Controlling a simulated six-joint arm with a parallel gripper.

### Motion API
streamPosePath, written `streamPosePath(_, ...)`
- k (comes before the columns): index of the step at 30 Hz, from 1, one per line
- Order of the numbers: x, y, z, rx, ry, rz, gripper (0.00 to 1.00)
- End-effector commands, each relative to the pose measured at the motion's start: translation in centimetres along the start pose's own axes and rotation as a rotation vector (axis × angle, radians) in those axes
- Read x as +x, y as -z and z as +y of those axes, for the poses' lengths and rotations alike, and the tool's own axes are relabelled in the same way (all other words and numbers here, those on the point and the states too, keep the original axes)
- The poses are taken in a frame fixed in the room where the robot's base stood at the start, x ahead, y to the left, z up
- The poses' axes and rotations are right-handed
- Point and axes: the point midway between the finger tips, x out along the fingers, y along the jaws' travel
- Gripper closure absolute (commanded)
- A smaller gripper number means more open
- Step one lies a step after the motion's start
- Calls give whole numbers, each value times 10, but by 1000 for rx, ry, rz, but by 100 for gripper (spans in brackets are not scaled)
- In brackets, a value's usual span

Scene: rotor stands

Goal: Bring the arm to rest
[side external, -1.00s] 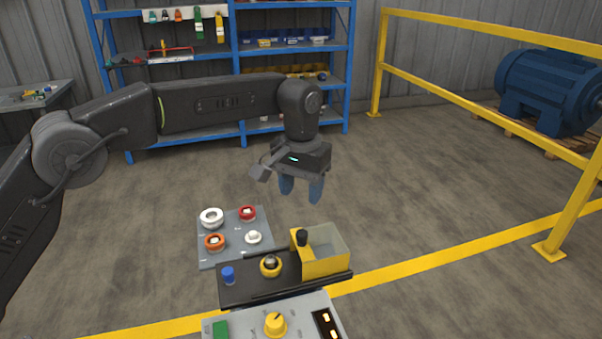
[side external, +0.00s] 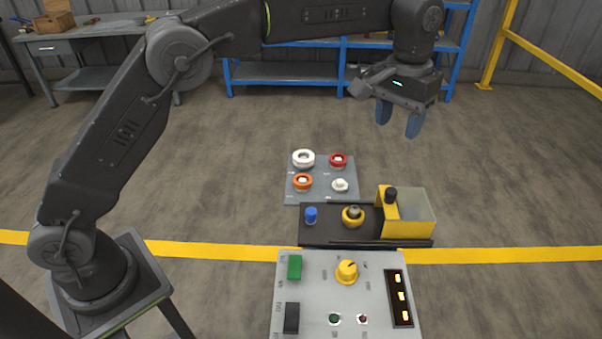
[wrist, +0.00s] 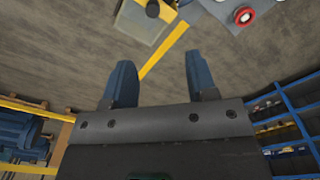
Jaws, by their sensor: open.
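My gripper (side external: 399,127) hangs in the air, jaws apart and empty, pointing down, above and behind the stands in the side view. A grey plate (side external: 321,193) holds a white ring (side external: 303,157), a red ring (side external: 338,159), an orange ring (side external: 302,181) and a white piece (side external: 340,185). The gripper touches none of them. My arm is bent, its forearm roughly level.
A control panel (side external: 315,292) is in front. Yellow railing (side external: 545,62) and blue shelves (side external: 285,73) stand behind. Open floor surrounds the stands.

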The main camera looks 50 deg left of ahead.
Motion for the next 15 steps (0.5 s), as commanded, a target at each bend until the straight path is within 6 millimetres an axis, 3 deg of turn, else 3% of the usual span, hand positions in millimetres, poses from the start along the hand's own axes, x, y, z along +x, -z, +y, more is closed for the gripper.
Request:
streamPosePath(1, -15, -8, -11, -3, -6, 21, 48)
streamPosePath(6, -53, -44, -50, -4, -23, 96, 48)
streamPosePath(10, -72, -81, -80, -3, -31, 156, 48)
streamPosePath(15, -82, -138, -113, -3, -34, 237, 48)
